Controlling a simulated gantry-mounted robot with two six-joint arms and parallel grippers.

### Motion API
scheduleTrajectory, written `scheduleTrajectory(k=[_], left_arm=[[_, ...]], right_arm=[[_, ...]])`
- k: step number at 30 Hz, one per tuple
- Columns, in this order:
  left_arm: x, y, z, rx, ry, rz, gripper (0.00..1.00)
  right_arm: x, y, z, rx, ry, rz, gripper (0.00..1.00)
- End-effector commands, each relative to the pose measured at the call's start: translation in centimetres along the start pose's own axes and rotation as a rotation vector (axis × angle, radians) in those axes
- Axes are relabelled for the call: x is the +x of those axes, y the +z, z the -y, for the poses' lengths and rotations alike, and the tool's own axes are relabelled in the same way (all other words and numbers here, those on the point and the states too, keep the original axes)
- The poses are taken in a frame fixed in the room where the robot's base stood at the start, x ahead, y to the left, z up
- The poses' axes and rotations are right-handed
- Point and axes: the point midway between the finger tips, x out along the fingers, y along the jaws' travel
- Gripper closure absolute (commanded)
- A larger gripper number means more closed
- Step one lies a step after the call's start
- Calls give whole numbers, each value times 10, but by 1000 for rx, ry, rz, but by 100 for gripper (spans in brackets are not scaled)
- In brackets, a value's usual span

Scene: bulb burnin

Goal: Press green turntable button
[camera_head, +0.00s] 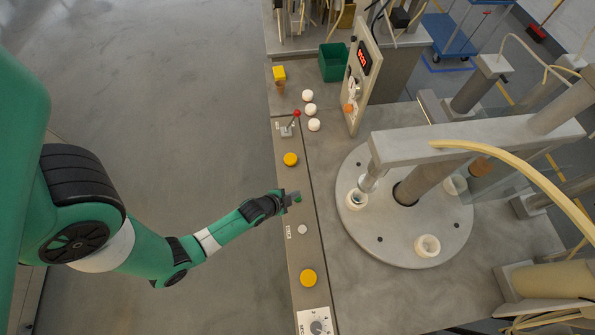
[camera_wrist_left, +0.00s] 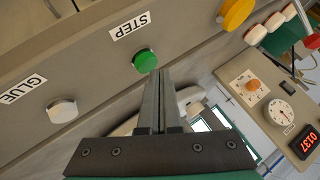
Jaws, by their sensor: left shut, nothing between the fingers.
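The green button (camera_wrist_left: 146,61) sits on a grey panel beside a STEP label (camera_wrist_left: 130,25) in the left wrist view. In the head view the green button (camera_head: 298,198) is mostly hidden by my left gripper (camera_head: 288,198). My left gripper is shut and empty; its fingers (camera_wrist_left: 158,75) end right at the button's edge in the wrist view. I cannot tell whether they touch it. The grey turntable (camera_head: 385,250) stands right of the panel, with white ring-shaped holders on it. My right gripper is not in view.
White domed pieces (camera_head: 314,125) and a green bin (camera_head: 333,62) stand farther back. Floor left of the panel is clear.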

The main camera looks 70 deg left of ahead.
Motion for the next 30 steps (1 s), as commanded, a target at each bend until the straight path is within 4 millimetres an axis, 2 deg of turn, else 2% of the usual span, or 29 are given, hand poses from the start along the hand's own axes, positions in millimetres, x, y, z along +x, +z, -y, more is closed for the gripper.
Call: scheduleTrajectory(k=[30], left_arm=[[7,5,-5,0,0,0,100]], right_arm=[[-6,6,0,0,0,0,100]])
